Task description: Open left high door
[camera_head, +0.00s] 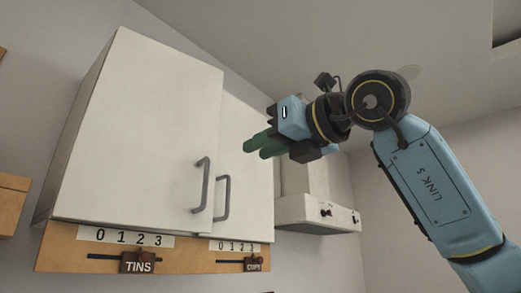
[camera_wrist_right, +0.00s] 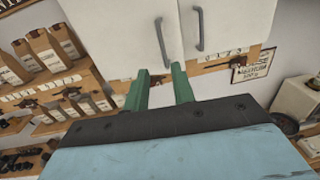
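The wall cabinet's white left high door (camera_head: 140,130) has a grey vertical bar handle (camera_head: 203,185) near its right edge. That edge seems to stand slightly forward of the right door (camera_head: 250,140), which has its own handle (camera_head: 224,198). My right gripper (camera_head: 250,147) has green fingers and shows up and right of both handles, apart from them. In the right wrist view, its fingertips (camera_wrist_right: 161,68) are spread with nothing between them. The left door's handle (camera_wrist_right: 161,42) appears just beyond the gap between the fingertips. My left gripper is not in view.
A wooden strip (camera_head: 60,255) with TINS and CUPS sliders runs under the cabinet. A white hood (camera_head: 310,215) is right of it. In the right wrist view, shelves with brown bags (camera_wrist_right: 45,48) are at the left. Space before the doors looks free.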

